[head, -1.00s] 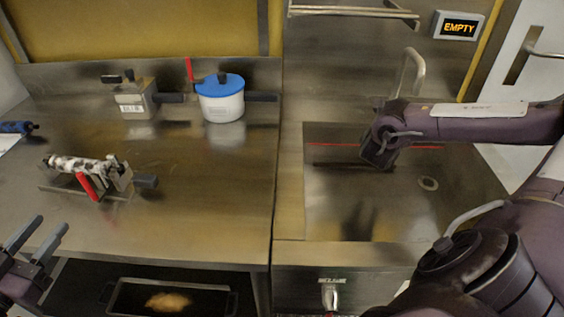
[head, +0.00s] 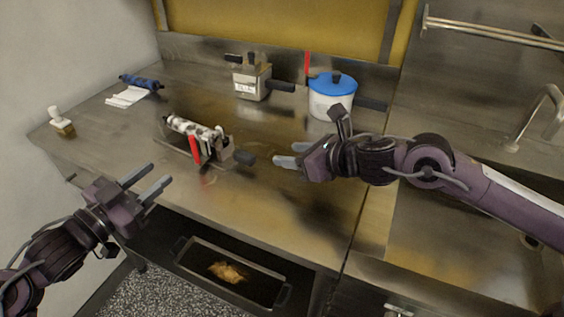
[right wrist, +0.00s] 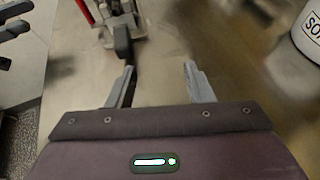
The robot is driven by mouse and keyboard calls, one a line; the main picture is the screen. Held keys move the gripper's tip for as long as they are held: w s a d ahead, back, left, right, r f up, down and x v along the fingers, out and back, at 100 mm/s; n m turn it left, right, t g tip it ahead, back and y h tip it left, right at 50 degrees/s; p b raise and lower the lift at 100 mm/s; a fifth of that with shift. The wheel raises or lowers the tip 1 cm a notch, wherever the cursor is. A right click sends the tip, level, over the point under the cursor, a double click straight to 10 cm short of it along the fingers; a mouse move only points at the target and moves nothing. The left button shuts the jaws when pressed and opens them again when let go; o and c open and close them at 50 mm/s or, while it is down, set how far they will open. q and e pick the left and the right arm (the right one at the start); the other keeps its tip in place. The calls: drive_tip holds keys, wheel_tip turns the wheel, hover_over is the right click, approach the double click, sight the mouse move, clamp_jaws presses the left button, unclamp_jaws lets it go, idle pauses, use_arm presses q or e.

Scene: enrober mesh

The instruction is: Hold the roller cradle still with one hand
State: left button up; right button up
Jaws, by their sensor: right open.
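The roller cradle (head: 184,151) stands on the steel table, holding a roller (head: 190,127) mottled white and dark brown. It has a red lever (head: 194,149) in front and a dark block-shaped handle (head: 244,157) at its right end. My right gripper (head: 284,154) is open and empty, a short way right of that handle. In the right wrist view the handle (right wrist: 122,42) lies ahead of the left finger, apart from the open jaws (right wrist: 158,82).
A white pot with a blue lid (head: 333,95) and a metal box with dark handles (head: 252,82) stand behind. A blue roller (head: 139,81), a white cloth (head: 127,97) and a white-handled tool (head: 61,122) lie left. A tray (head: 236,272) sits below the table.

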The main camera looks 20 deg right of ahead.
sight(254, 162)
drive_tip(key=a, duration=0.1)
drive_tip(key=s+a+n+y, duration=0.1)
drive_tip(key=a+n, duration=0.1)
drive_tip(key=shift+s+g+y, duration=0.35)
drive_tip(key=shift+g+y, duration=0.05)
drive_tip(key=shift+a, duration=0.35)
drive_tip(key=x, duration=0.7)
drive_tip(key=shift+w+a+f, duration=0.1)
drive_tip(key=shift+a+f, duration=0.05)
drive_tip(key=shift+a, duration=0.05)
clamp_jaws()
